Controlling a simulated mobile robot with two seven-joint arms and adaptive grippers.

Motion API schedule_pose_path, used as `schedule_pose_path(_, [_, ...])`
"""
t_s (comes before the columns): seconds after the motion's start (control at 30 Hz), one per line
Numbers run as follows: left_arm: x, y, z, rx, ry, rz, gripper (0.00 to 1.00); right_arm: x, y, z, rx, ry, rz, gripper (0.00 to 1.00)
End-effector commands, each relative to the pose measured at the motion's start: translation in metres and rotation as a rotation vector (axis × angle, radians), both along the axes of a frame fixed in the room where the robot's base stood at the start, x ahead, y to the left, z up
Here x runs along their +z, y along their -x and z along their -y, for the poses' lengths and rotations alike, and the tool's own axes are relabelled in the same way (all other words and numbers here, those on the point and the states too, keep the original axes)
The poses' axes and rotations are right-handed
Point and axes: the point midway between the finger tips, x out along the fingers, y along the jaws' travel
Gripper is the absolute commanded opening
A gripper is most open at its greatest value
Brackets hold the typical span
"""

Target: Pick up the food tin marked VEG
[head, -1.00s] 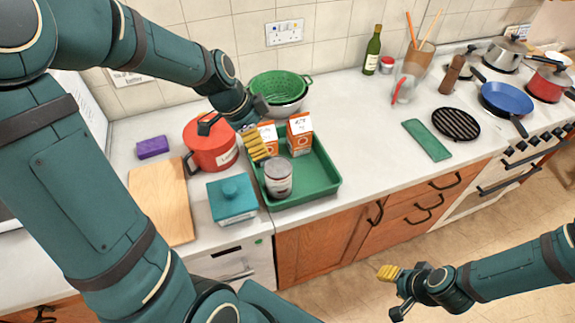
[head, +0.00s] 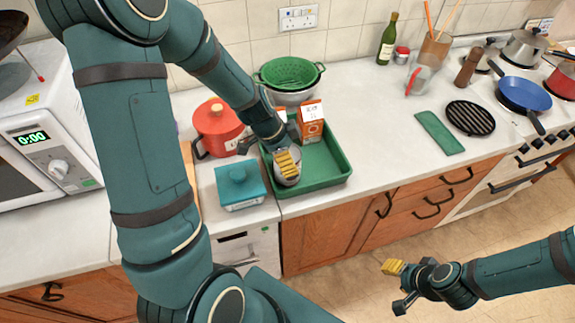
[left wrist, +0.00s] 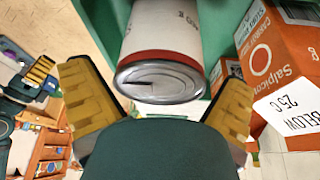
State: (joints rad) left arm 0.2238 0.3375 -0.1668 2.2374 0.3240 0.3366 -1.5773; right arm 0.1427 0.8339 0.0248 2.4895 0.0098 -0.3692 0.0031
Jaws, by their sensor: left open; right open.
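A food tin (head: 288,182) with a pale label stands in the green tray (head: 330,178), near its front left corner. In the left wrist view the tin (left wrist: 165,35) shows a white label, a red band and a bare metal end. I cannot read VEG on the part that shows. My left gripper (head: 287,163) is open at the tin and hides much of it in the head view. In the left wrist view its fingers stand apart on either side of the tin's end. My right gripper (head: 396,287) is open and empty, out over the floor.
An orange carton (head: 311,122) stands behind the tin, close to my left gripper. A red pot (head: 218,128), a teal lidded box (head: 240,187) and a green colander (head: 289,73) surround the tray. The tray's right side is clear.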

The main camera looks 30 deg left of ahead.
Motion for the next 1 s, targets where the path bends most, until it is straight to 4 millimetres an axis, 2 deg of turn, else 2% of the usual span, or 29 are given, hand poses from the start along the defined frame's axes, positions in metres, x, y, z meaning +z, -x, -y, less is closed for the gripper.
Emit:
schedule_pose_path(0.1, [-0.0089, -0.0022, 0.0027, 0.001, 0.001, -0.001, 1.0, -0.0016, -0.0001, 0.0, 0.0, 0.0, 0.0, 0.47])
schedule_pose_path(0.33, [-0.0093, -0.0028, 0.003, 0.0, -0.001, 0.001, 1.0, -0.0013, -0.0001, 0.0, 0.0, 0.0, 0.0, 0.47])
schedule_pose_path(0.37, [-0.0093, -0.0028, 0.003, 0.001, 0.0, 0.0, 0.96, -0.0013, -0.0001, 0.0, 0.0, 0.0, 0.0, 0.47])
schedule_pose_path(0.5, [-0.0093, -0.0027, 0.003, 0.001, 0.0, 0.0, 0.47, -0.0013, -0.0001, 0.0, 0.0, 0.0, 0.0, 0.47])
schedule_pose_path(0.53, [-0.0093, -0.0027, 0.003, 0.001, 0.0, 0.0, 0.4, -0.0013, -0.0001, 0.0, 0.0, 0.0, 0.0, 0.47])
schedule_pose_path(0.6, [-0.0093, -0.0027, 0.003, 0.001, 0.0, 0.0, 0.35, -0.0013, -0.0001, 0.0, 0.0, 0.0, 0.0, 0.47])
schedule_pose_path(1.0, [-0.0075, -0.0032, 0.003, 0.001, 0.0, 0.002, 0.33, -0.0009, 0.0, 0.0, 0.0, 0.0, 0.0, 0.47])
